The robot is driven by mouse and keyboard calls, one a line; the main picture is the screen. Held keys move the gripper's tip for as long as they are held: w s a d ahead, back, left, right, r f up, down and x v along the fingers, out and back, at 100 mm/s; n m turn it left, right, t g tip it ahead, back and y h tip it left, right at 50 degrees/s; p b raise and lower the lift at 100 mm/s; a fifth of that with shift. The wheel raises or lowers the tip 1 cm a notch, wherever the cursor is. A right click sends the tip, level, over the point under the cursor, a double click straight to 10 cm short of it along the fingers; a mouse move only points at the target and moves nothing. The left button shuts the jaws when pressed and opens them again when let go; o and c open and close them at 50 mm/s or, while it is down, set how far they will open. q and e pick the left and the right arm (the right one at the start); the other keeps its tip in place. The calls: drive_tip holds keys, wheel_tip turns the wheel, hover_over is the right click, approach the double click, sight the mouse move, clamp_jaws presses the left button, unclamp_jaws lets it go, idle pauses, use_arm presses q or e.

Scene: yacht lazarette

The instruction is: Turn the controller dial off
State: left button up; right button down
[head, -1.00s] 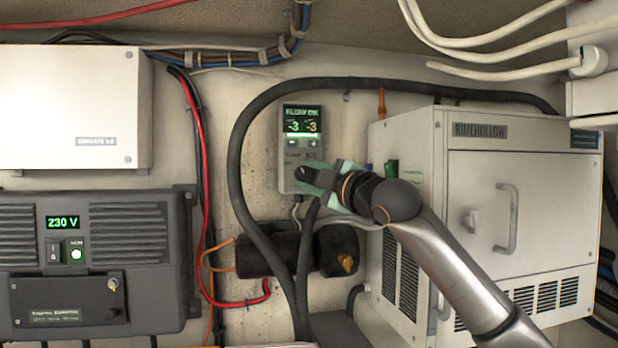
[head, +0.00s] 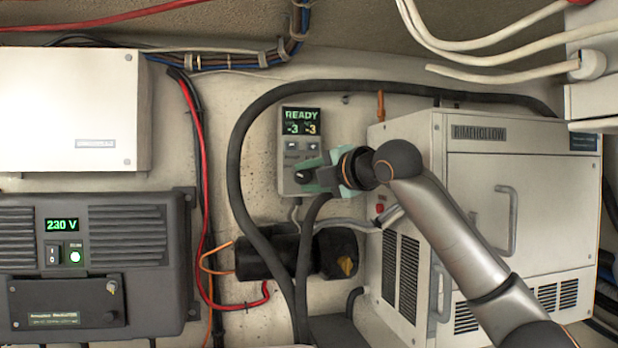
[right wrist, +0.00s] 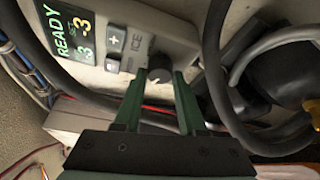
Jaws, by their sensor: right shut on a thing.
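The controller (head: 288,160) is a light grey box on the back wall with a screen reading READY and -3 -3, with two small buttons below it. In the right wrist view its face (right wrist: 176,40) shows at the top, tilted, with the letters ICE near the dial. The dark round dial (right wrist: 160,72) sits low on the controller. My right gripper (head: 316,178) reaches it from the right, and its green fingers (right wrist: 158,95) are shut on the dial. The fingers partly hide the dial in the head view. My left gripper is not in view.
A white cabinet marked RIMEHOLLOW (head: 525,160) stands right of the controller. A thick black hose (head: 237,170) loops around the controller. A dark 230 V unit (head: 125,235) and a white box (head: 70,110) are at the left. Red cable (head: 200,200) runs between.

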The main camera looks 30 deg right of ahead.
idle(0.4)
drive_tip(key=shift+c, duration=2.4)
unclamp_jaws()
drive_tip(key=s+d+r+b, duration=0.1)
drive_tip(key=s+b, duration=0.2)
drive_tip(key=s, duration=0.9)
drive_tip(key=shift+s+d+r, duration=0.2)
drive_tip(key=shift+d, duration=0.05)
